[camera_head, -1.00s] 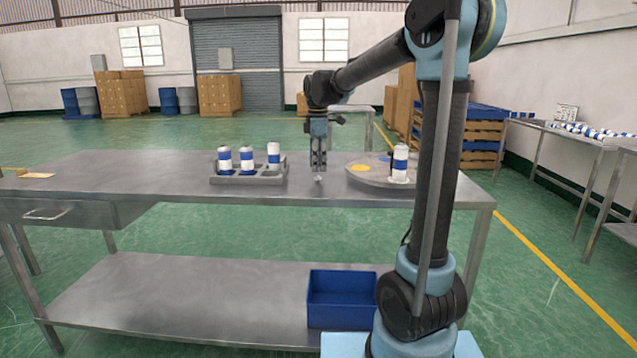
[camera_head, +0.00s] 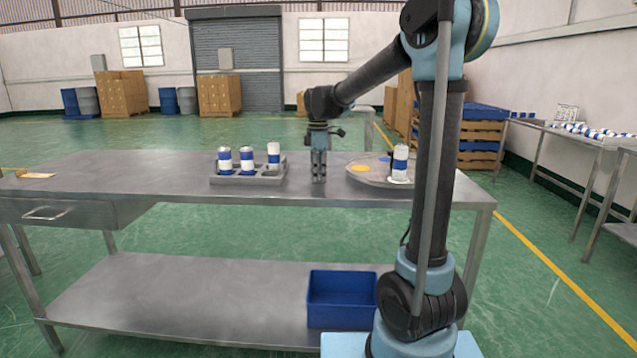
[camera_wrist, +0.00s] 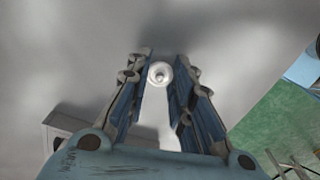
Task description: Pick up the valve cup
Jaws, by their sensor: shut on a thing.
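The valve cup (camera_wrist: 160,74) is a small round, pale metal piece with a raised centre. In the wrist view it sits between the fingertips of my gripper (camera_wrist: 161,80), which is shut on it. In the head view my gripper (camera_head: 318,180) points straight down at the steel table (camera_head: 100,175), its tips at or just above the top. The cup is hidden there behind the fingers. I cannot tell whether the cup still touches the table.
Left of my gripper, a grey tray (camera_head: 245,180) holds three blue-and-white cans. To the right, a round grey turntable (camera_head: 372,178) with coloured spots carries one can (camera_head: 400,160). A blue bin (camera_head: 342,298) stands on the lower shelf. The table's left part is mostly clear.

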